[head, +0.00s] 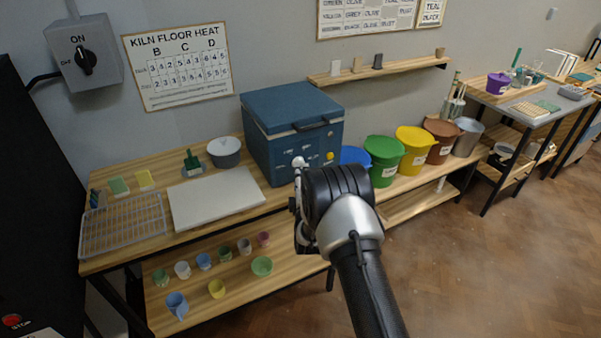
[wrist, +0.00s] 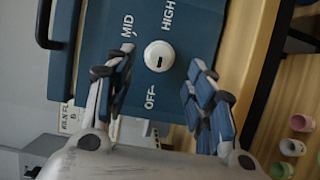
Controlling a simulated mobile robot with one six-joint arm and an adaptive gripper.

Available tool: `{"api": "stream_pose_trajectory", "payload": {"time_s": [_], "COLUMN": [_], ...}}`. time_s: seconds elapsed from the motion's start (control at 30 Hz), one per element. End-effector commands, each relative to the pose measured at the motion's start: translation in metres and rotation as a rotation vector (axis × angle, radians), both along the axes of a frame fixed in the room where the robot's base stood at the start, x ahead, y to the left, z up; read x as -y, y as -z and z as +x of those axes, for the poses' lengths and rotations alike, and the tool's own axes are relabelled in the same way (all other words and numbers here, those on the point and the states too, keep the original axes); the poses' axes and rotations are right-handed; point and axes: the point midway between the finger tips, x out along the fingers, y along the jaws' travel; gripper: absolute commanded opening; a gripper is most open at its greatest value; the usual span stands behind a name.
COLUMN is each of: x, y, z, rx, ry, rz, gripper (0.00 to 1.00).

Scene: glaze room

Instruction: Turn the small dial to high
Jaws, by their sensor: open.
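The small dial (wrist: 159,56) is a round white knob on the front of the blue kiln (head: 292,110). In the wrist view the labels MID, HIGH and OFF stand around it. Its short dark mark sits below the knob's centre, on the side of OFF. My gripper (wrist: 161,62) is open, with one finger to each side of the dial and visible gaps between. Contact does not show. In the head view my arm covers part of the kiln front, and the white dial (head: 299,162) shows just above my gripper.
The kiln stands on a wooden bench with a white board (head: 215,198), a wire rack (head: 122,226) and a grey bowl (head: 223,152). Coloured buckets, including a green one (head: 383,160), stand to the right. Several small cups sit on the lower shelf. The floor at right is clear.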

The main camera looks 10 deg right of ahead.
Motion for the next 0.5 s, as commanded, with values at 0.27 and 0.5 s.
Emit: {"api": "stream_pose_trajectory", "payload": {"time_s": [0.27,0.5], "x": [0.004,0.004], "y": [0.002,0.001], "z": [0.042,0.051], "rx": [0.001,-0.001], "ry": [0.001,0.001], "rz": [0.0,0.0], "gripper": [0.5,0.5]}}
